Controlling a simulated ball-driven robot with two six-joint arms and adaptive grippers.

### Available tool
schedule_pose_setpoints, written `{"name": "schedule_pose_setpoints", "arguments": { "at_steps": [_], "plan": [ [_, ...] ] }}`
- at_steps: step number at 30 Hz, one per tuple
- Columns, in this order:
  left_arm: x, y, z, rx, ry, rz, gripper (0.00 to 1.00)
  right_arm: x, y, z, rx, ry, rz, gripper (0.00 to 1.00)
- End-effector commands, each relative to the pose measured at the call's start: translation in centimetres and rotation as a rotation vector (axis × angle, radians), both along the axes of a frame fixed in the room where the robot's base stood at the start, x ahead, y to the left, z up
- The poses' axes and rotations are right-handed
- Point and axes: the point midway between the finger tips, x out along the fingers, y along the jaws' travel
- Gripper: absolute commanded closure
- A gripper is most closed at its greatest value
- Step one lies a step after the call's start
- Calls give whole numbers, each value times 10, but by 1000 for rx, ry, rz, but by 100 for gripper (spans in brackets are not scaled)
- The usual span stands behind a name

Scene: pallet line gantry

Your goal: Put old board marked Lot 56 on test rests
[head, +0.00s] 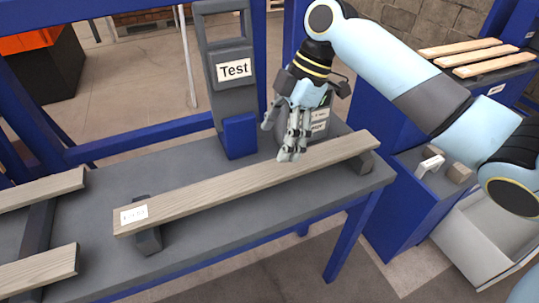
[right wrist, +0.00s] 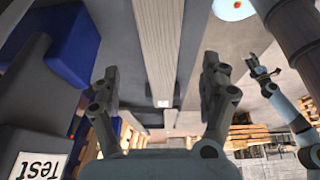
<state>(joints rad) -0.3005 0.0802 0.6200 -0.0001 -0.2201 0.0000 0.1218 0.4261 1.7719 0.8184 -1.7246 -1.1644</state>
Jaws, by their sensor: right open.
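A long grey-brown board (head: 245,183) lies across two dark rests on the grey bench, the left rest (head: 148,240) and the right rest (head: 364,161). A white label (head: 134,214) is at its left end; its writing is too small to read surely. My right gripper (head: 287,147) is open above the board, right of its middle. In the right wrist view the board (right wrist: 157,45) runs between the spread fingers (right wrist: 160,78), with gaps on both sides. My left gripper (right wrist: 262,72) shows small in that view, away from the board; its jaw state is unclear.
A grey stand with a "Test" sign (head: 234,70) rises behind the board, with a blue block (head: 239,135) at its foot. Two other boards (head: 40,190) lie at the left. Several pale boards (head: 478,52) lie on the blue unit at the right. The bench front is clear.

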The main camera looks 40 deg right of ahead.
Motion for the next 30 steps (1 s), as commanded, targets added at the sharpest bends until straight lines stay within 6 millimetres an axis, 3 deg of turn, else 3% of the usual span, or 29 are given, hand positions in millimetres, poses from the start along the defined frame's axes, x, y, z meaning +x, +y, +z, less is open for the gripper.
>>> {"name": "schedule_pose_setpoints", "arguments": {
  "at_steps": [4, 10, 26, 30],
  "plan": [
    [1, 0, 1, 0, -1, 0, 60, -2, -10, 24, -4, -2, 0, 21],
    [1, 0, 1, 0, -1, 0, 60, -4, -15, 37, 0, 1, -1, 21],
    [1, 0, 1, 0, -2, 0, 60, -4, -14, 36, 0, 2, -1, 21],
    [1, 0, 1, 0, -2, 0, 60, -21, -4, 21, -22, 24, -81, 21]
  ]
}}
